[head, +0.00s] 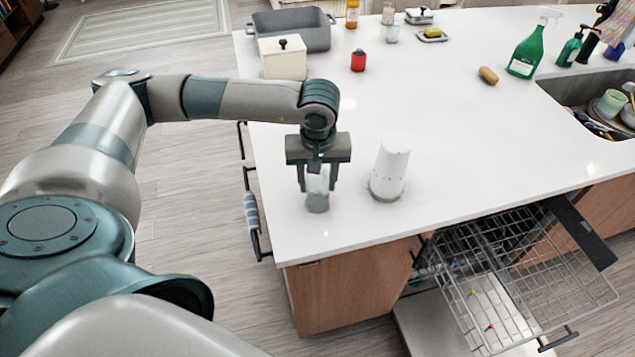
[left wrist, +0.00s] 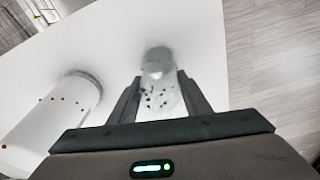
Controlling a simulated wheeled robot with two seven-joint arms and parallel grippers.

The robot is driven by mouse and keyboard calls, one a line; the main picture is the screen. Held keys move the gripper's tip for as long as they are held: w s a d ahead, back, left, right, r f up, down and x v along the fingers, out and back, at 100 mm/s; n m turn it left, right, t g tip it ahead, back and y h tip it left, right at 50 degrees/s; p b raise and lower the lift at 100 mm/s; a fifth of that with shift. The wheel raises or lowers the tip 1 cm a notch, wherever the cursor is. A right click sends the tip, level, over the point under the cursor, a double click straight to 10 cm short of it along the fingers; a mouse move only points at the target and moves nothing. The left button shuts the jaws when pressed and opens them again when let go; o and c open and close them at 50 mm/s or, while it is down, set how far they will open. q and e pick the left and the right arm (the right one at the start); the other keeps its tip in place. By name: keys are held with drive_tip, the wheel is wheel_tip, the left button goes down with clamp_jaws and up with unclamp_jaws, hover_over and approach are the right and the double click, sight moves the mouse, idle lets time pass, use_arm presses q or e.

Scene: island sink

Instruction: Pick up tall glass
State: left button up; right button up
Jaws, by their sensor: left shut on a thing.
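The tall glass (head: 317,186) is clear and stands upright near the front left corner of the white counter (head: 420,130). My left gripper (head: 318,183) comes down from above, with its two fingers shut on the glass's sides. In the left wrist view the glass (left wrist: 158,98) shows between the two fingertips (left wrist: 158,85), with small dark dots on it. Whether its base touches the counter is hard to tell. My right gripper is not in view.
A white cylinder (head: 390,168) stands close to the right of the glass; it also shows in the left wrist view (left wrist: 45,125). A cream canister (head: 283,60) and a red jar (head: 358,61) stand farther back. An open dishwasher rack (head: 520,270) is below the front edge.

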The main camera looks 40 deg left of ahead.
use_arm(q)
drive_tip(key=shift+r+b, duration=0.35)
drive_tip(key=shift+r, duration=0.1)
drive_tip(key=r, duration=0.1)
drive_tip(key=r+b, duration=0.2)
drive_tip(key=shift+s+d+r, duration=0.1)
drive_tip(key=shift+d, duration=0.2)
drive_tip(key=s+d+r+b, duration=0.4)
drive_tip(key=s+d+r, duration=0.3)
drive_tip(key=d, duration=0.1)
drive_tip(key=shift+d, duration=0.35)
drive_tip(key=shift+w+f, duration=0.1)
drive_tip(key=shift+w, duration=0.05)
drive_tip(key=w+d+f+m, duration=0.2)
drive_tip(key=w+f+m, duration=0.1)
drive_tip(key=w+m, duration=0.3)
drive_tip(key=shift+w+f+m+h, duration=0.2)
drive_tip(key=shift+w+m+h, duration=0.2)
drive_tip(key=shift+m, duration=0.4)
drive_tip(key=shift+s, duration=0.1)
